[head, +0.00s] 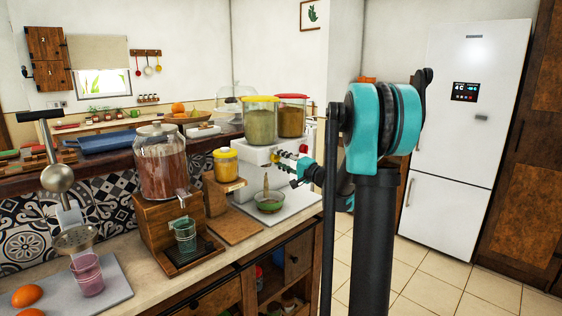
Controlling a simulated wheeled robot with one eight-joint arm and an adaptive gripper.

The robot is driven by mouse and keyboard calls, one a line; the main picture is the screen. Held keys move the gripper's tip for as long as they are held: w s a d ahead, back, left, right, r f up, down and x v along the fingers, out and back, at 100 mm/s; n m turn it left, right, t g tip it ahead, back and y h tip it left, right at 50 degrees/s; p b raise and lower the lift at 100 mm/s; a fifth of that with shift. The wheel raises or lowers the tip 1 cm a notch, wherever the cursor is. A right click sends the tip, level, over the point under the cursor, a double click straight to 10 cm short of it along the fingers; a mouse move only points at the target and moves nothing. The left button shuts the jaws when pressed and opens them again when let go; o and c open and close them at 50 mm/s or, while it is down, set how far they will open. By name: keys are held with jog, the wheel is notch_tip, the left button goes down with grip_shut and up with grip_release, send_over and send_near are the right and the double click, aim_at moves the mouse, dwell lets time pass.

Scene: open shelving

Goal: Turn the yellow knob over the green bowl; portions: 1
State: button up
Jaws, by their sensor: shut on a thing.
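The dispenser has a white base (256,155) and two clear containers of greenish-brown grains, one with a yellow lid (260,99) and one with a red lid (292,96). The green bowl (269,202) sits on a grey tray under the yellow-lidded side. A thin brownish column (266,182) shows between the base and the bowl and looks like falling grains. My gripper (279,157) reaches in from the right at the front of the base, shut on the yellow knob, which it mostly hides.
A juice dispenser (163,165) on a wooden stand holds a glass (185,237) at its front. A yellow jar (226,165) stands on a wooden block beside the white base. A citrus press (60,180) and purple cup (88,275) are at left. The floor at right is clear.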

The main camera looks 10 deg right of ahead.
jog(key=shift+m+h, duration=0.3)
jog(key=shift+m, duration=1.8)
jog(key=o, duration=1.2)
jog(key=shift+c, duration=0.2)
jog(key=shift+s, duration=0.1)
jog(key=v, duration=1.2)
jog(key=shift+f, duration=0.3)
jog(key=shift+a, duration=0.1)
